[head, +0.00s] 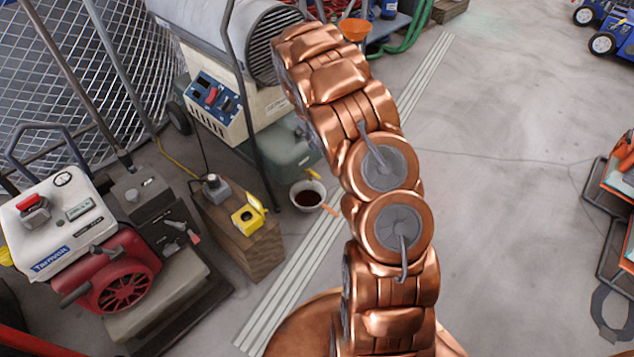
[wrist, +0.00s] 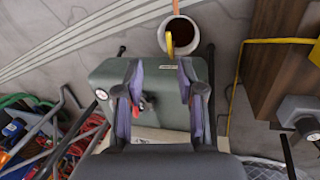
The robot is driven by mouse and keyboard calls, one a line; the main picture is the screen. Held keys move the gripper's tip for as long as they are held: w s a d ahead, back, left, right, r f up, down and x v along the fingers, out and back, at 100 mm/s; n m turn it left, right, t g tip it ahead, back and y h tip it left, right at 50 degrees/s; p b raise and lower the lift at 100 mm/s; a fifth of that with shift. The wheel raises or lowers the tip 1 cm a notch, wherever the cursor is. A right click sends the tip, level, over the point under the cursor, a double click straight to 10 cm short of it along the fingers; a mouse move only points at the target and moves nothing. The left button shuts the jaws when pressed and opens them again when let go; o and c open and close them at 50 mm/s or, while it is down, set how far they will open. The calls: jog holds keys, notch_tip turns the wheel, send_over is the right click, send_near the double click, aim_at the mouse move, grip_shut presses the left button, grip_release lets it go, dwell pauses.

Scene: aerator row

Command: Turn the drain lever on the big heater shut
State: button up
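The big heater (head: 245,105) stands at top centre-left in the head view, with a grey barrel, a cream body and a green tank (head: 292,148) underneath. A yellow lever (head: 313,174) sticks out at the tank's lower edge, above a white bowl (head: 307,207) of dark liquid. In the wrist view the yellow lever (wrist: 169,44) lies against the bowl (wrist: 198,20), beyond the fingertips. My gripper (wrist: 160,68) is open over the green tank (wrist: 160,85), with nothing between its fingers. A small red and black part shows beside the left finger. My arm hides the gripper in the head view.
A wooden crate (head: 255,258) with a yellow box (head: 248,217) stands left of the bowl. A red engine (head: 105,275) and a white machine (head: 62,225) are at left. Hoses and clutter (wrist: 35,135) lie lower left in the wrist view. The floor at right is mostly clear.

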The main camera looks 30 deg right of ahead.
jog(key=n+b, duration=0.1)
jog(key=b, duration=0.3)
send_near(318, 175)
jog(key=shift+t+y, duration=0.3)
jog(key=shift+d+f+b, duration=0.3)
jog(key=shift+f+b, duration=0.25)
jog(key=shift+f, duration=0.75)
jog(key=shift+d+f+b, duration=0.35)
jog(key=shift+f+b, duration=0.15)
jog(key=shift+f, duration=0.85)
jog(key=shift+d+f+b, duration=0.3)
jog(key=shift+f+b, duration=0.25)
jog(key=shift+f, duration=0.75)
grip_shut()
